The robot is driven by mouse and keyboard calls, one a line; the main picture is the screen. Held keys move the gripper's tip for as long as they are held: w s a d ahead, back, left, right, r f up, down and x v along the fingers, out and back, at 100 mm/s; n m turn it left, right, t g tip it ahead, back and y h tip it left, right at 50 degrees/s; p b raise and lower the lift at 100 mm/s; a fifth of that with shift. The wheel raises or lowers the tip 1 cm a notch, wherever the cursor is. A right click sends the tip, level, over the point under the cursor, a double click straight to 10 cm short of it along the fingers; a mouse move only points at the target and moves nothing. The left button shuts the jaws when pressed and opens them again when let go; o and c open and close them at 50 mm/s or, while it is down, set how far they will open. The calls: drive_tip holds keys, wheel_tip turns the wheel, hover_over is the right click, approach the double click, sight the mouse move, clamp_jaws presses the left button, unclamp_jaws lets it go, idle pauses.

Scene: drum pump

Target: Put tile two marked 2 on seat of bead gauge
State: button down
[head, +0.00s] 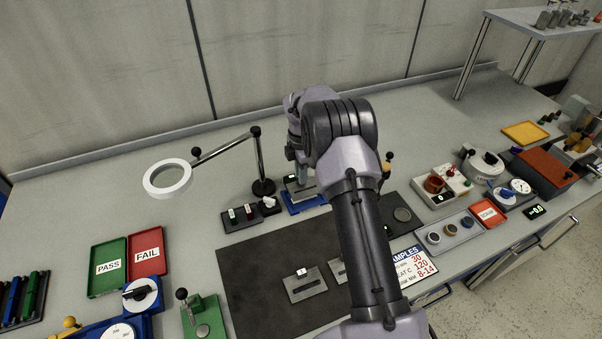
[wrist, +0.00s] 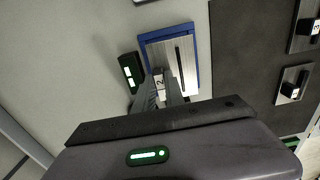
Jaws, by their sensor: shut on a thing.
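Tile two (wrist: 170,58) is a silver plate with a dark raised line and a small block marked 2 (wrist: 160,83). My gripper (wrist: 166,92) is shut on that block. The plate lies over a blue-framed seat (wrist: 197,70), apparently the bead gauge, and lines up closely with it. Whether the plate rests on the seat or hovers just above it, I cannot tell. In the head view the blue frame (head: 305,208) shows below my gripper (head: 300,181), and my arm hides part of that area.
A small dark unit with lit windows (wrist: 131,70) stands close beside the blue frame. A dark mat (head: 262,262) holds other plates, one clearly visible (head: 305,287). A magnifier on a stand (head: 263,186) is left of the arm. Green PASS (head: 107,281) and red FAIL (head: 147,240) trays lie further left.

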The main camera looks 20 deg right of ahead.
drive_tip(key=shift+f, duration=0.1)
drive_tip(key=shift+f+b, duration=0.3)
drive_tip(key=shift+f, duration=0.35)
drive_tip(key=shift+f, duration=0.15)
drive_tip(key=shift+f+b, duration=0.3)
drive_tip(key=shift+f, duration=0.3)
drive_tip(key=shift+f, duration=0.55)
idle(0.8)
drive_tip(key=c, duration=1)
unclamp_jaws()
drive_tip(key=shift+r, duration=0.1)
